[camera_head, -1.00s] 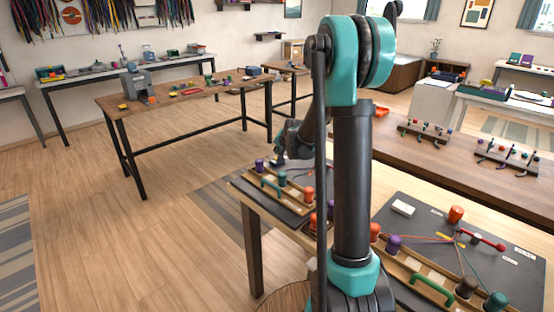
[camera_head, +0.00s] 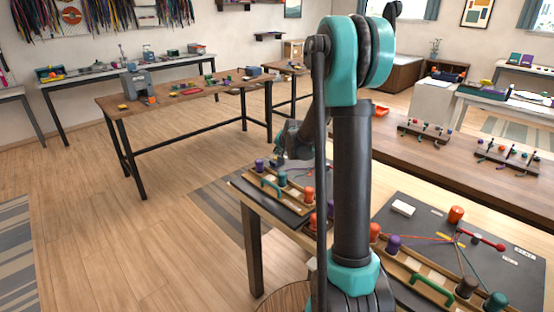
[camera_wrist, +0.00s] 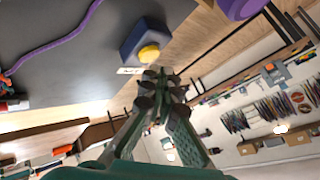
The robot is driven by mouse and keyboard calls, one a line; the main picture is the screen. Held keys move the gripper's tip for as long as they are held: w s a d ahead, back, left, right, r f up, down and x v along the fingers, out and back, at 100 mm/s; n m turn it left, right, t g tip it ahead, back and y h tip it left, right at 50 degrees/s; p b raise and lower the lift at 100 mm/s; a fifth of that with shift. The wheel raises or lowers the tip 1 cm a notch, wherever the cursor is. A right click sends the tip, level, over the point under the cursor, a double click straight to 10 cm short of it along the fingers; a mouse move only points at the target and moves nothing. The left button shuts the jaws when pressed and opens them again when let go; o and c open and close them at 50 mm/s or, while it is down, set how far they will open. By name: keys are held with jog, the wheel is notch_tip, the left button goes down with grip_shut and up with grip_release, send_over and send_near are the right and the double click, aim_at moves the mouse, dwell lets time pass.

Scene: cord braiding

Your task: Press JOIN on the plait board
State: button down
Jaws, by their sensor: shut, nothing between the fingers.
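My gripper (camera_wrist: 162,88) is shut and empty in the wrist view. Its tips show just below a blue block with a yellow round button (camera_wrist: 149,53), at the edge of the dark plait board (camera_wrist: 100,60). I cannot tell whether they touch it. A small white label (camera_wrist: 130,70) lies beside the block, too small to read. A purple cord (camera_wrist: 62,40) runs over the board and a purple peg (camera_wrist: 240,6) is at the top. In the head view my gripper (camera_head: 284,157) is over the board's far side (camera_head: 312,170); the button is hidden there.
In the head view, a wooden peg rail (camera_head: 285,192) with a green handle lies along that board. A second dark board (camera_head: 400,192) with pegs, cords and a red-knobbed lever is at right. My arm hides the middle. Wooden floor (camera_head: 180,230) is clear at left.

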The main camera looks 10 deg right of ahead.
jog(key=shift+f, duration=0.35)
jog(key=shift+f, duration=0.5)
dwell(0.8)
jog(key=shift+r, duration=0.95)
jog(key=shift+r, duration=2.5)
